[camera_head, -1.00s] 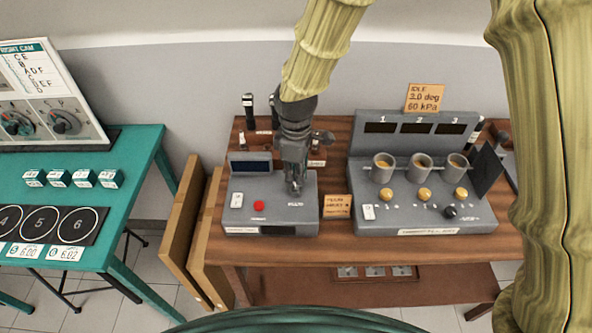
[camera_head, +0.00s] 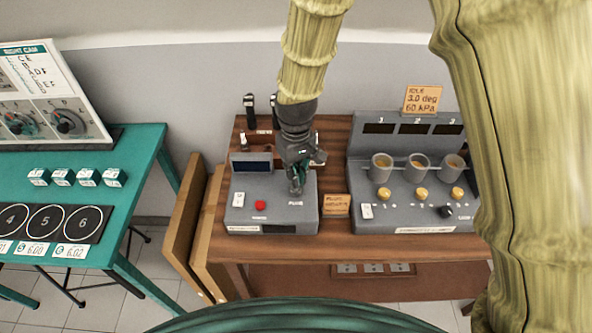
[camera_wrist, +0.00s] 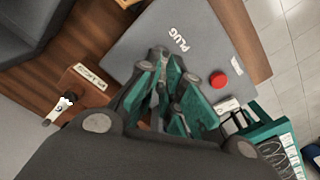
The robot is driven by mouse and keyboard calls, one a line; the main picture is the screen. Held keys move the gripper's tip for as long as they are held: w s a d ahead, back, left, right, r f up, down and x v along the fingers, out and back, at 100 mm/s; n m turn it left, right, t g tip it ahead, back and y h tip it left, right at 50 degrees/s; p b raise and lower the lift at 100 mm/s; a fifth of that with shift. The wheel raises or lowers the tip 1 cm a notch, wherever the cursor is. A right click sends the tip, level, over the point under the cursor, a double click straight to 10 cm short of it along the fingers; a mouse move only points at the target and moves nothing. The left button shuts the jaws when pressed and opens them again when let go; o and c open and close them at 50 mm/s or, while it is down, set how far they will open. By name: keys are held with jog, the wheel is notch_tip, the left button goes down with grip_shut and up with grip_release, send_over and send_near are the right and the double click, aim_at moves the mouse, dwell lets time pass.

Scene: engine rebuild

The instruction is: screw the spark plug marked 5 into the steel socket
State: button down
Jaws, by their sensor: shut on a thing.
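My gripper (camera_head: 296,186) points down over the right part of the grey box marked PLUG (camera_head: 272,213). In the wrist view my gripper (camera_wrist: 174,72) has its green fingers close together, just above the box top (camera_wrist: 205,55) near the word PLUG. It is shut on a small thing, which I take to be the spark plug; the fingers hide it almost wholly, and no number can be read. The steel socket is not clearly seen; the fingertips cover that spot on the box. I cannot tell whether the held thing touches the box.
A red button (camera_head: 260,205) and a white switch (camera_head: 238,200) sit on the box's left. A larger grey bench unit (camera_head: 420,213) with several cups stands at the right. An orange note (camera_head: 336,206) lies between. A green table (camera_head: 145,160) stands at the left.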

jog(key=shift+m, duration=0.4)
jog(key=c, duration=1.5)
grip_release()
jog(key=shift+r, duration=0.1)
jog(key=shift+r+p, duration=2.15)
jog(key=shift+r, duration=2.05)
